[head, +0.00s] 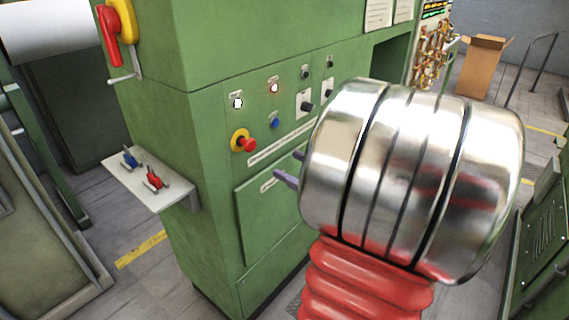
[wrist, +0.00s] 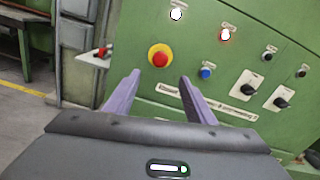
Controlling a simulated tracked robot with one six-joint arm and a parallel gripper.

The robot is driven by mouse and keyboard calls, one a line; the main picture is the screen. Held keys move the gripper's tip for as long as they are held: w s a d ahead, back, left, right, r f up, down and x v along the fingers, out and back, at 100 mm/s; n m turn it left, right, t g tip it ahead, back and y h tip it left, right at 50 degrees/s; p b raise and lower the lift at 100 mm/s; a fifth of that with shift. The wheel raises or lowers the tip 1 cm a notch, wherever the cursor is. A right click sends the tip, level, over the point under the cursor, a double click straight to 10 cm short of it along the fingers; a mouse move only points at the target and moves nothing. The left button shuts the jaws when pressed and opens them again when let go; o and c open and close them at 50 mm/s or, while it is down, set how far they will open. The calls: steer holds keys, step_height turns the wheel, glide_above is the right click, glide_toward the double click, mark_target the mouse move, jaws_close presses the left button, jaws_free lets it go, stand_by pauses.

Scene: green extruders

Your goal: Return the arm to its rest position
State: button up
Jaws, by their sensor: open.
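My gripper (wrist: 158,85) shows in the wrist view as two purple-grey fingers spread apart, with nothing between them. It faces the green machine's panel (wrist: 140,110), below and near the red emergency button (wrist: 159,55) on its yellow base. In the head view, my silver and red arm covers most of the gripper; only purple finger parts (head: 287,177) show at its left, in front of the panel. I cannot tell the exact gap between the fingers and the panel.
The panel carries a blue button (head: 274,123), lamps and black knobs (head: 308,107). A white shelf (head: 178,197) with blue and red clamps juts out at left. A red-yellow switch (head: 115,35) is above it. A cardboard box (head: 483,68) stands far right. Grey floor shows at left.

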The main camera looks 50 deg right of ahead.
steer(key=shift+a, duration=0.1)
steer(key=w+a+f+n+g+y, duration=0.1)
steer(key=w+a+n+g+y, duration=0.15)
steer(key=a, duration=0.45)
steer(key=w+a+f+n+g+y, duration=0.1)
steer(key=a+n+g+y, duration=0.1)
steer(key=a+n, duration=0.3)
steer(key=w+a+f+n+g+y, duration=0.1)
steer(key=a+n+g+y, duration=0.15)
steer(key=a, duration=0.55)
steer(key=s+a+f+n+g+h, duration=0.1)
steer(key=s+a+f+n+g, duration=0.25)
steer(key=a+n, duration=0.3)
steer(key=s+a+f+n+g+h, duration=0.1)
steer(key=s+a+f+n+g, duration=0.15)
steer(key=a+n+g, duration=0.35)
steer(key=shift+s+a+r+n+t+h, duration=0.1)
steer(key=shift+s+r+n+t+h, duration=0.15)
steer(key=shift+r+n+t+h, duration=1.1)
steer(key=shift+s+d+r+n+h, duration=0.15)
steer(key=shift+r+n+h, duration=0.3)
steer(key=shift+n, duration=1.85)
steer(key=shift+s+a+r+n+t+h, duration=0.25)
steer(key=shift+r+n+t+h, duration=0.6)
steer(key=shift+n, duration=0.95)
steer(key=shift+s+d, duration=0.1)
